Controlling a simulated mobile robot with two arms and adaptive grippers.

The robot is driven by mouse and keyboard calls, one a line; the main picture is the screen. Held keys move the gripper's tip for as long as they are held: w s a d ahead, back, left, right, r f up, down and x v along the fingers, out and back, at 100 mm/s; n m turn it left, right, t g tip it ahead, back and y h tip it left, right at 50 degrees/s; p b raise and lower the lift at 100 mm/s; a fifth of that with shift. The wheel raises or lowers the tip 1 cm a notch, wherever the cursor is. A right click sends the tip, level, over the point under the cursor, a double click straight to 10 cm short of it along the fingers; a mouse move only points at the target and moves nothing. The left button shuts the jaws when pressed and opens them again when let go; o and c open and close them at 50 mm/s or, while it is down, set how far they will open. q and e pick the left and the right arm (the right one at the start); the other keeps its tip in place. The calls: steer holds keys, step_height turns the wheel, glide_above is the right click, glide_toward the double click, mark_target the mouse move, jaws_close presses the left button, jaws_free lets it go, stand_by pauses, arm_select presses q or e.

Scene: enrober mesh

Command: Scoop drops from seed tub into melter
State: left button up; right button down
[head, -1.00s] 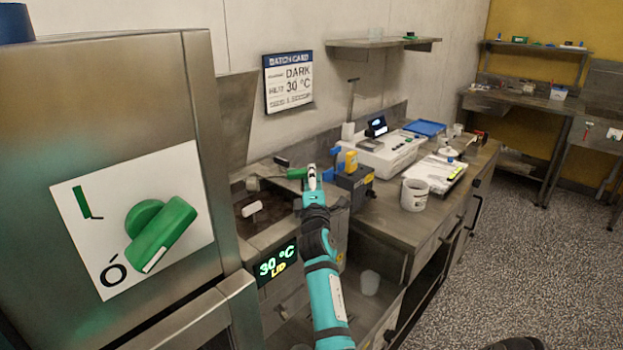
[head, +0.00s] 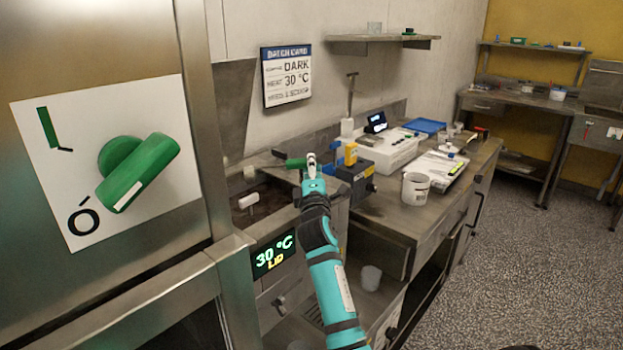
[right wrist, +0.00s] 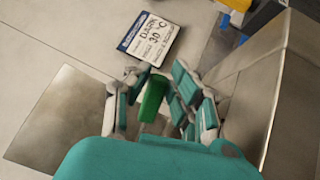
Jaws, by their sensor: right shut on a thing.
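My right gripper (head: 311,164) is shut on the green handle of a scoop (head: 295,163), above the back right part of the melter. The green handle (right wrist: 153,97) also shows between its fingers in the right wrist view. The scoop's dark end points left; I cannot tell whether it holds drops. The melter (head: 258,237) shows "30 °C LID" on its display. A dark brown area and a white handle (head: 247,200) show on its top. A white tub (head: 415,189), probably the seed tub, stands on the counter to the right; its contents are unclear. My left gripper is out of view.
A steel cabinet with a green rotary knob (head: 138,172) stands close on the left. A blue and yellow device (head: 352,172) sits just right of the gripper. A white machine (head: 390,150) and a tray with a sheet (head: 440,168) are farther along the counter. The right floor is clear.

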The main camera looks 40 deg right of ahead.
steer(key=shift+r, duration=0.2)
steer(key=w+a+r+n+y+p, duration=0.3)
steer(key=r+n+p, duration=0.4)
steer(key=n+p, duration=0.3)
steer(key=w+a+r+n+y+p, duration=0.2)
steer(key=w+a+r+n+p, duration=0.4)
steer(key=p, duration=1.1)
steer(key=shift+w+a+r+n+t+y, duration=0.3)
steer(key=shift+a+r+n, duration=0.8)
steer(key=shift+n, duration=1)
steer(key=shift+s+r, duration=0.1)
steer(key=shift+s, duration=0.05)
